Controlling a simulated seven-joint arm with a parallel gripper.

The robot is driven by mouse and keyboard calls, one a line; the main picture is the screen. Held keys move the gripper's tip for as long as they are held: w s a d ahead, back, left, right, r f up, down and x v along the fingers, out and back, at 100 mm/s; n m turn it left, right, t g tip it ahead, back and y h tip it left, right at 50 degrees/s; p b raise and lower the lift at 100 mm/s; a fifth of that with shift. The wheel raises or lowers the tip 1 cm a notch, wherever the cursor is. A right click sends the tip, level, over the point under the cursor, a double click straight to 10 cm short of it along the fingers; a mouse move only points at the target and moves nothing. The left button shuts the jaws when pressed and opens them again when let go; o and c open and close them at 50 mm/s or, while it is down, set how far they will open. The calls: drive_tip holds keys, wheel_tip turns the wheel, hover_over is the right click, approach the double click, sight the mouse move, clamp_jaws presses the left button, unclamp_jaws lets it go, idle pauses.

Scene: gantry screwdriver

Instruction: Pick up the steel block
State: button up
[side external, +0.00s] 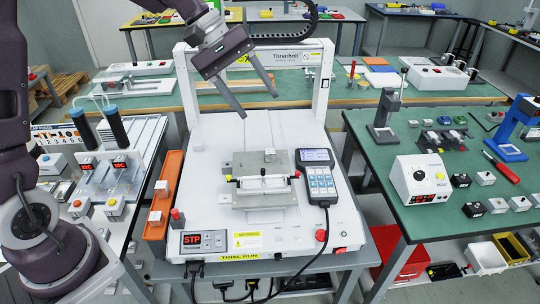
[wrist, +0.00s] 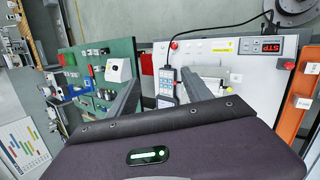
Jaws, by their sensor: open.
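My gripper (side external: 258,104) hangs open and empty above the back part of the white machine bed, well above the fixture. Its two fingers also show in the wrist view (wrist: 163,82), spread wide with nothing between them. A grey metal fixture (side external: 252,162) sits mid-bed, with a pale bar-shaped part (side external: 264,183) across its front. I cannot tell for sure which piece is the steel block.
The orange tray (side external: 173,180) runs along the bed's left side. A handheld pendant (side external: 319,178) with a cable lies right of the fixture. The white gantry frame (side external: 322,85) stands behind. A green side table (side external: 435,228) at right holds several small blocks and a press (side external: 386,115).

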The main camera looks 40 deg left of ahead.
drive_tip(key=w+a+f+n+t+h, duration=0.1)
drive_tip(key=w+a+f+n, duration=0.2)
drive_tip(key=w+f, duration=0.3)
drive_tip(key=w+a+f+n+h, duration=0.2)
drive_tip(key=w+a+f+n, duration=0.1)
drive_tip(key=w+f, duration=0.2)
drive_tip(key=n+t, duration=0.4)
drive_tip(key=n, duration=0.7)
approach(269, 150)
drive_tip(key=x, duration=0.4)
drive_tip(key=shift+s+f, duration=0.2)
drive_tip(key=x, duration=0.6)
drive_tip(key=shift+w+f, duration=0.15)
drive_tip(key=shift+f, duration=0.05)
drive_tip(key=shift+w+d+f, duration=0.1)
drive_tip(key=shift+d, duration=0.05)
drive_tip(key=shift+t, duration=0.3)
clamp_jaws()
